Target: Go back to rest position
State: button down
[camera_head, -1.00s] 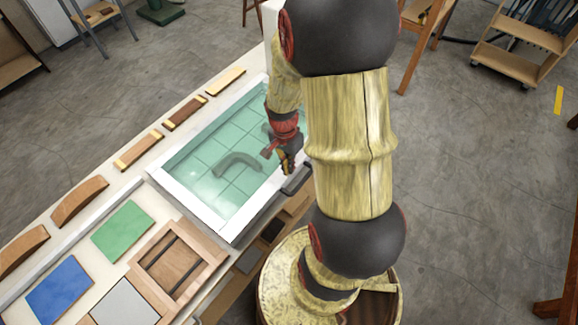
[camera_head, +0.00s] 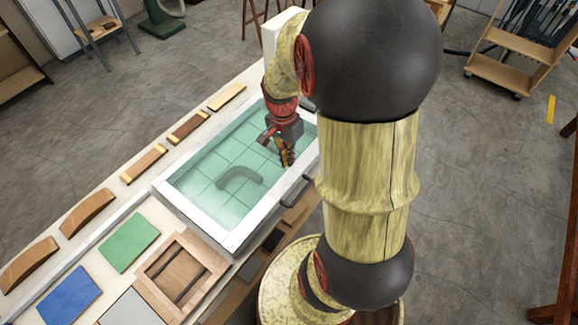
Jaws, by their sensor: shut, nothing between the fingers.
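My gripper (camera_head: 287,156) hangs below my arm over the right part of a white-rimmed basin (camera_head: 170,192) with a green tiled floor. Its fingers are small in the picture and look shut, with nothing seen between them. A dark bent piece (camera_head: 240,178) lies in the basin, to the left of my gripper and apart from it. My arm hides the area behind and to the right of the basin.
The bench (camera_head: 119,196) holds several wooden pieces, such as a curved block (camera_head: 87,213), a green sheet (camera_head: 129,242), a blue sheet (camera_head: 69,294) and a wooden frame (camera_head: 180,236). A wooden cart (camera_head: 505,70) stands at the back right. The floor between is open.

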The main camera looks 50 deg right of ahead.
jog(key=shift+r, duration=0.65)
jog(key=s+a+r+n+t+b, duration=0.1)
jog(key=a+r+n+t+b, duration=0.1)
jog(key=a+r+n, duration=0.5)
jog(key=s+a+r+n+t+b, duration=0.2)
jog(key=a+r+n+t+b, duration=0.1)
jog(key=a+r+n, duration=0.4)
jog(key=a+n+t, duration=0.1)
jog(key=a+n, duration=0.2)
jog(key=a, duration=0.4)
jog(key=shift+s+a+t, duration=0.3)
jog(key=shift+a, duration=0.05)
jog(key=shift+d, duration=0.1)
